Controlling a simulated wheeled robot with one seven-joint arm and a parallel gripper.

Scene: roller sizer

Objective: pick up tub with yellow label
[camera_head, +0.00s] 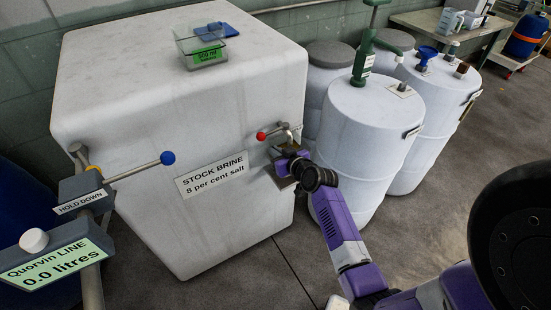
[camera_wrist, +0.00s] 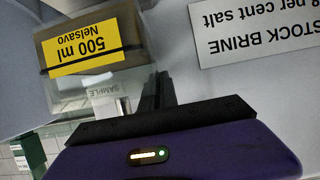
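The tub with the yellow label (camera_wrist: 85,45) fills the upper left of the wrist view. Its label reads "500 ml Nelsavo" and appears upside down there. My gripper (camera_wrist: 158,88) has its dark fingers close together near the middle of that view, just beside the tub's dark edge. I cannot tell if they touch the tub or hold part of it. In the head view my gripper (camera_head: 292,163) is at the front of the white tank, below the red-knobbed tap. The yellow label does not show there.
The white "STOCK BRINE" tank (camera_head: 130,110) stands close behind my gripper. A green-labelled tub (camera_head: 208,56) sits on its top. The red-knobbed tap (camera_head: 277,132) juts out just above my gripper. White drums (camera_head: 375,130) stand to the right. A blue-knobbed lever (camera_head: 140,170) is at left.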

